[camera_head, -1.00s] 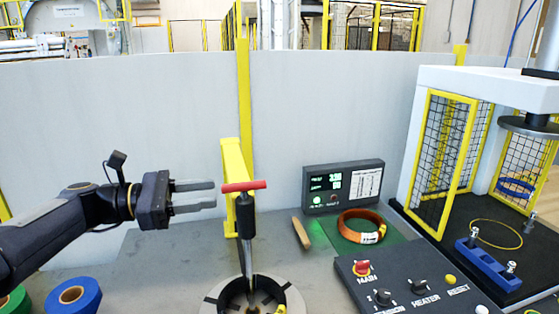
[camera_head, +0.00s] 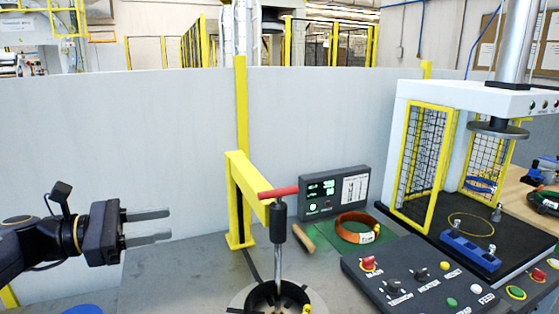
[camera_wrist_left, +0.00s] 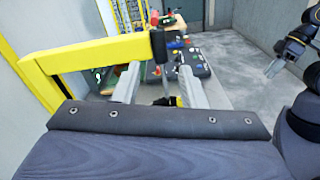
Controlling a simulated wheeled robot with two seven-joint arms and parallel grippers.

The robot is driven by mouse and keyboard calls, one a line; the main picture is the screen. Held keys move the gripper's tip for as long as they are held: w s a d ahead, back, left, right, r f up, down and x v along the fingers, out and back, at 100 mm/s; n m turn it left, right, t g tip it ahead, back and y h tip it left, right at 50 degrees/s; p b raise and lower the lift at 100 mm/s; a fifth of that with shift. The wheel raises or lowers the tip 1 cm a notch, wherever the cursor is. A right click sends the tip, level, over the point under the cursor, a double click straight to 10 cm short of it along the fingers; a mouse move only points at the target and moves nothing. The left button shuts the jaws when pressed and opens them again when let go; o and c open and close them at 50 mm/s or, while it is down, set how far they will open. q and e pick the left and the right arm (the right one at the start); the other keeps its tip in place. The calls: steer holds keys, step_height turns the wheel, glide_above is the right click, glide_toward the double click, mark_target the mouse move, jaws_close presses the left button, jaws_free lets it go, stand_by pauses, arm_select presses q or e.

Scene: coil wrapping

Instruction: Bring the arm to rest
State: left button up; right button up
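My left gripper (camera_head: 150,227) is at the left of the head view, raised above the table. Its two fingers are apart with nothing between them. It stands to the left of the yellow post and of the red-handled tool, touching neither. In the left wrist view the left gripper (camera_wrist_left: 152,84) also shows its fingers spread, with the table far beyond them. Another arm of mine (camera_wrist_left: 290,50) shows at the right edge of the left wrist view; whether its gripper is open is too small to tell. The right gripper is outside the head view.
A yellow bracket (camera_head: 240,205) stands near a tool with a red handle (camera_head: 278,192) over a round black holder (camera_head: 272,296). A copper coil (camera_head: 353,229) lies on a green mat (camera_head: 388,250). A control panel (camera_head: 410,281) and a caged press (camera_head: 430,165) fill the right side.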

arm_select(q)
steer(key=s+d+f+m+g+y, duration=0.1)
steer(key=s+d+f+m+y, duration=0.1)
steer(key=s+f+m+y, duration=0.3)
steer(key=s+d+f+m+g+y, duration=0.1)
steer(key=s+d+f+m, duration=0.1)
steer(key=s+d+f, duration=0.3)
steer(key=s+a+f+m+y, duration=0.2)
steer(key=s+f+m+y, duration=0.1)
steer(key=s+f+m, duration=0.2)
steer(key=s+a+f+m+y, duration=0.2)
steer(key=s+f+m+y, duration=0.1)
steer(key=s+f+m, duration=0.3)
steer(key=shift+s+a+f+t, duration=0.35)
steer(key=shift+s+f+t, duration=0.05)
steer(key=shift+s+f, duration=0.3)
